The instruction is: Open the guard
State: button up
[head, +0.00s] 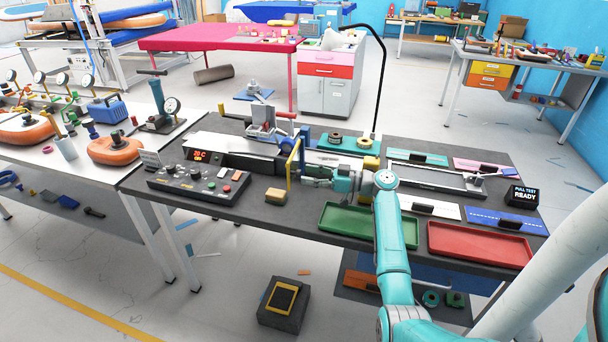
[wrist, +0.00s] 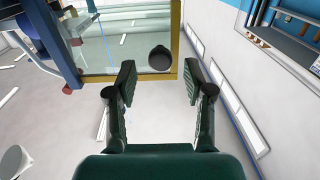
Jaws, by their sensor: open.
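The guard (head: 293,158) is a clear panel in a yellow frame, seen nearly edge-on and upright at the machine in the middle of the dark bench. In the wrist view the guard's frame (wrist: 175,35) and see-through pane fill the upper left, with a round black knob (wrist: 160,58) near its lower right corner. My gripper (head: 305,174) is just right of the guard in the head view. In the wrist view my gripper (wrist: 159,72) is open and empty, with the knob framed between its fingertips. I cannot tell the remaining distance to the knob.
A control box (head: 200,182) with knobs and buttons is left of the guard, and a yellow block (head: 276,196) lies in front. A green tray (head: 355,222) and a red tray (head: 478,245) lie along the front edge.

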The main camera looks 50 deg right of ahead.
jog(key=shift+v, duration=2.5)
